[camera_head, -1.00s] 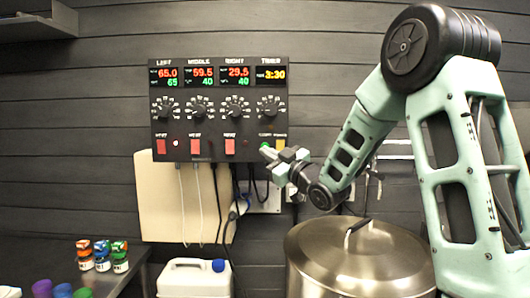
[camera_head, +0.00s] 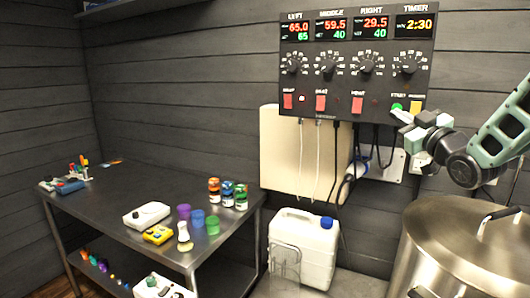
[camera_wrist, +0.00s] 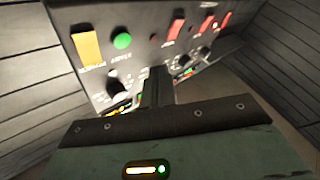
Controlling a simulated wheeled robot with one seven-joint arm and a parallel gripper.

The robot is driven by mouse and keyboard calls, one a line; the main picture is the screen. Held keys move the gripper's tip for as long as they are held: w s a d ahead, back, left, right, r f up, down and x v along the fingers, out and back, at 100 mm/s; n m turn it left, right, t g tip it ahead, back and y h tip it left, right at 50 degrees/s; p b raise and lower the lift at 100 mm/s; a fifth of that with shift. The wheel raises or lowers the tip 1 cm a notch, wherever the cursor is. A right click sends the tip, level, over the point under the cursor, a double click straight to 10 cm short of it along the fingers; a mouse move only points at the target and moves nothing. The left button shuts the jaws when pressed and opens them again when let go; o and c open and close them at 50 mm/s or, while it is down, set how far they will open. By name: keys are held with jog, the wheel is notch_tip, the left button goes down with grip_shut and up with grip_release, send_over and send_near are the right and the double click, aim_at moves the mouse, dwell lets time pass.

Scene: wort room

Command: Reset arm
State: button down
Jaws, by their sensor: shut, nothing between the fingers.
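My gripper (camera_head: 402,116) is shut and empty, at the lower right of the black control panel (camera_head: 345,85). In the head view its tip is close to the green button (camera_head: 397,106); I cannot tell whether they touch. In the wrist view my shut fingers (camera_wrist: 157,88) point at the panel face, with the green button (camera_wrist: 122,41) and the yellow switch (camera_wrist: 87,48) clear of them. My arm reaches in from the right edge. The timer display (camera_head: 414,26) reads 2:30.
A large lidded steel pot (camera_head: 465,240) stands below my arm. A white jug (camera_head: 303,248) stands left of it. A steel table (camera_head: 120,195) at left holds bottles, coloured cups and small devices. Cables hang below the panel.

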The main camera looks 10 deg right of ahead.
jog(key=a+f+m+g, duration=0.1)
jog(key=a+f+g, duration=0.5)
jog(key=a, duration=0.6)
jog(key=s+a+f+g, duration=0.5)
jog(key=s+a+f, duration=0.5)
jog(key=a, duration=0.1)
jog(key=s+a+f+g+h, duration=0.1)
jog(key=s+f+g, duration=0.1)
jog(key=s, duration=0.7)
jog(key=s+a+f+n+g+h, duration=0.1)
jog(key=s+a+f+g, duration=0.1)
jog(key=s, duration=0.7)
jog(key=s+a+f+g, duration=0.2)
jog(key=s+g, duration=0.4)
jog(key=s, duration=0.3)
jog(key=shift+f+n+h, duration=0.3)
jog(key=shift+f+h, duration=0.1)
jog(key=shift+f, duration=0.45)
jog(key=shift+a, duration=0.1)
